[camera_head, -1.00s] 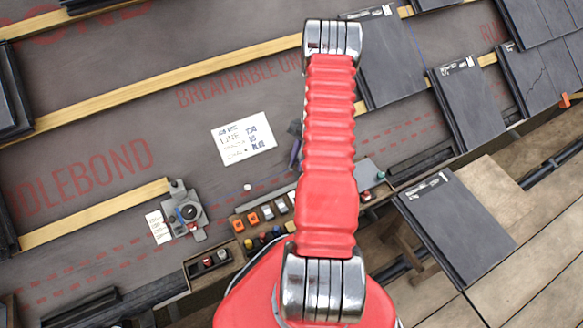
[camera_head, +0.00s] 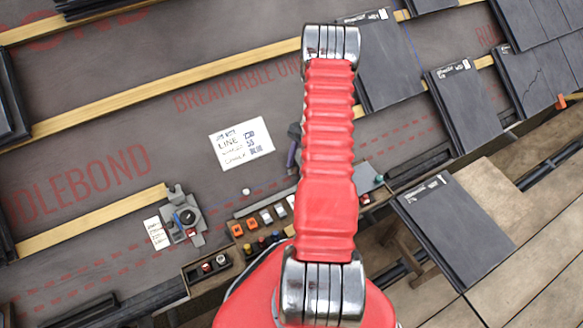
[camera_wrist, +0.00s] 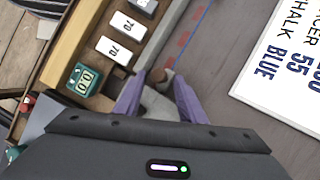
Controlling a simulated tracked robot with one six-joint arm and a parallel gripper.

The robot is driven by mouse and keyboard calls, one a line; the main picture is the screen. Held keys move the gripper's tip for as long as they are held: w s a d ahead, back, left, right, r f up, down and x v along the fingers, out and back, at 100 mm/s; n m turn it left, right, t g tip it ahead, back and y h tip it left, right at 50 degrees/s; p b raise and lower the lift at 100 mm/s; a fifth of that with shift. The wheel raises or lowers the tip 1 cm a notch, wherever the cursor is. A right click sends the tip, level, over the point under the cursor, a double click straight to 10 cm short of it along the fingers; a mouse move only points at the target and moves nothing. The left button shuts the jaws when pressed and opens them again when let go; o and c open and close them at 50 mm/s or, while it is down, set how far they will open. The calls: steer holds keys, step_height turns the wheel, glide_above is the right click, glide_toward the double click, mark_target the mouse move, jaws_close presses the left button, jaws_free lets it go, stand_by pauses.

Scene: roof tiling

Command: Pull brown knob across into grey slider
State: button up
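In the wrist view, a small brown knob (camera_wrist: 160,76) shows near the tips of my purple fingers. My gripper (camera_wrist: 160,78) has its two fingers apart, with a clear gap between them. The knob lies in or just beyond that gap; I cannot tell whether either finger touches it. A pale grey piece (camera_wrist: 157,104) shows between the fingers, nearer the palm; I cannot tell whether it is the slider. In the head view, my gripper (camera_head: 293,150) is mostly hidden behind my red arm, and the knob cannot be made out.
A wooden tray with a green 0.0 display (camera_wrist: 83,80) and white 70 blocks (camera_wrist: 120,52) lies left of the fingers. A white note card (camera_head: 241,144) lies on the membrane. A dark tile (camera_head: 456,229) lies at right. Bare membrane surrounds the card.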

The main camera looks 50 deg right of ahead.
steer(key=v, duration=1.3)
steer(key=shift+d+r, duration=0.2)
steer(key=shift+r, duration=0.1)
steer(key=s+a+r+n+t+h, duration=0.1)
steer(key=s+a+r+n+t, duration=0.1)
steer(key=a+r+n, duration=0.4)
steer(key=s+a+r+n+t+h, duration=0.2)
steer(key=s+a+r+n, duration=0.2)
steer(key=a+r, duration=1.2)
steer(key=s+a+r+n+t+h, duration=0.1)
steer(key=s+a+r+n, duration=0.2)
steer(key=a, duration=1.7)
steer(key=shift+r+n+t, duration=0.4)
steer(key=shift+r+n, duration=1.9)
steer(key=shift+r, duration=1.85)
